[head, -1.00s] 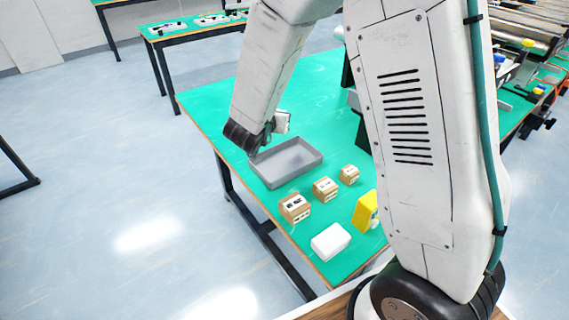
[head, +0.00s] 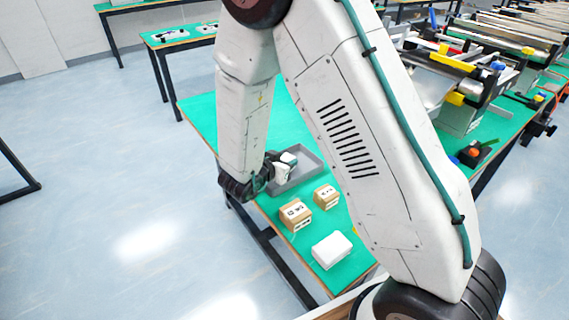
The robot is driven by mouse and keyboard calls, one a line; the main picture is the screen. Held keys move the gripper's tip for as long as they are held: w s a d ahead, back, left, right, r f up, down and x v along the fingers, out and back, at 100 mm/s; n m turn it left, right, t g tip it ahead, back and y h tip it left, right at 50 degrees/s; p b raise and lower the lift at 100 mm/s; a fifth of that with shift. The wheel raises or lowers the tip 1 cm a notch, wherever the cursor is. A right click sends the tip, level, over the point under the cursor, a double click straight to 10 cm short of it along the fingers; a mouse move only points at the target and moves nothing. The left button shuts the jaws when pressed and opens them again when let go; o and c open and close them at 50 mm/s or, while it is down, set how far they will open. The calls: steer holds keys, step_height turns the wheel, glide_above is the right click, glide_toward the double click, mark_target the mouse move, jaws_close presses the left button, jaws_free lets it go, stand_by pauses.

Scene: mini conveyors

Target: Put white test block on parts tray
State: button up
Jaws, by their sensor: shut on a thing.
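The grey parts tray (head: 312,163) lies on the green table, partly hidden by my arm and gripper. My gripper (head: 287,164) is at the tray's left part, low over it or in it. It is shut on a small white piece, the white test block (head: 289,158), which shows at its fingers. The fingertips are small and partly hidden. I cannot tell whether the block touches the tray floor.
Two small brown boxes (head: 296,215) (head: 326,196) and a larger white box (head: 332,250) stand on the table in front of the tray. Conveyors (head: 470,85) fill the back right. The table's left edge is close to my gripper.

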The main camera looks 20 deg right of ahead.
steer(key=shift+f, duration=0.45)
steer(key=shift+f, duration=0.1)
